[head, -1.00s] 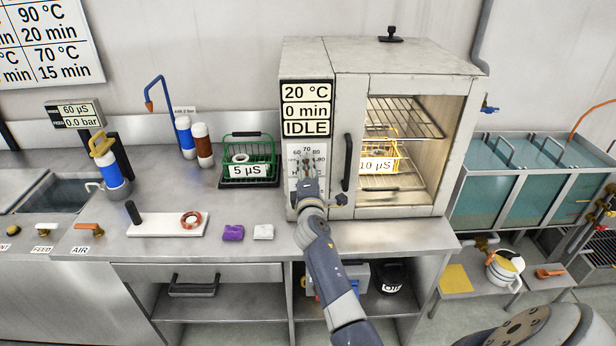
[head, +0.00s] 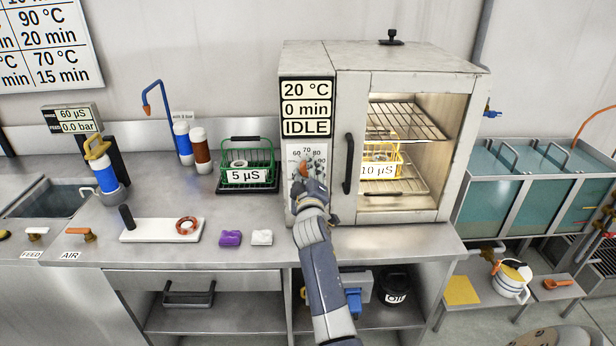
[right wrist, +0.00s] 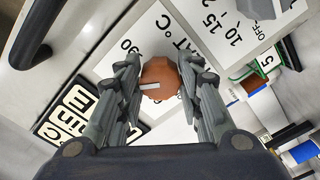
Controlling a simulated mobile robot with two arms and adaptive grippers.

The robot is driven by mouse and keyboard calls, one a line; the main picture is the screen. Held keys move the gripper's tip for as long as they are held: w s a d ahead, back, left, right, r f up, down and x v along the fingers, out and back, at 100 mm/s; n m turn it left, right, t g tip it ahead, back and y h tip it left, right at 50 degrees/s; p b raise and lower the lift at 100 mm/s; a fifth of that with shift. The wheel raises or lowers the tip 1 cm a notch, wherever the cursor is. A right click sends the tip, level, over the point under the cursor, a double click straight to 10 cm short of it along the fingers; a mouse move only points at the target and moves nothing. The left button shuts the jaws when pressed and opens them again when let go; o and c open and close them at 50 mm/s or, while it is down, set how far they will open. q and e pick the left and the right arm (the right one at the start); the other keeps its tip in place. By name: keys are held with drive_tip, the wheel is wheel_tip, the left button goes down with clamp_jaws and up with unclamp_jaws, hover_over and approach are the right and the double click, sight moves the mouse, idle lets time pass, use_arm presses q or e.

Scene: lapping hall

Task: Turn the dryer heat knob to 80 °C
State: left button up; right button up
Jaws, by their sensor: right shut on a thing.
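The dryer (head: 400,60) stands on the bench with its display (head: 306,107) reading 20 °C, 0 min and IDLE. The heat knob (right wrist: 160,75) is orange-brown and faceted, on a white dial plate (right wrist: 206,25). A pale pointer mark on it points left in the right wrist view. A 90 shows above and left of it there; the 80 mark is hidden. In the head view the knob (head: 304,168) is partly covered by my right gripper (head: 304,178). The right gripper (right wrist: 160,82) is shut on the knob, one finger on each side. My left gripper is not in view.
The dryer door handle (head: 349,163) is close to the right of my gripper. A yellow basket labelled 10 µS (head: 378,171) is inside the dryer. Purple (head: 230,238) and white blocks (head: 262,237) lie on the bench in front.

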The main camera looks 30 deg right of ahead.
drive_tip(key=shift+f+m, duration=0.15)
drive_tip(key=shift+m, duration=0.55)
drive_tip(key=o, duration=1.1)
drive_tip(key=shift+c, duration=0.2)
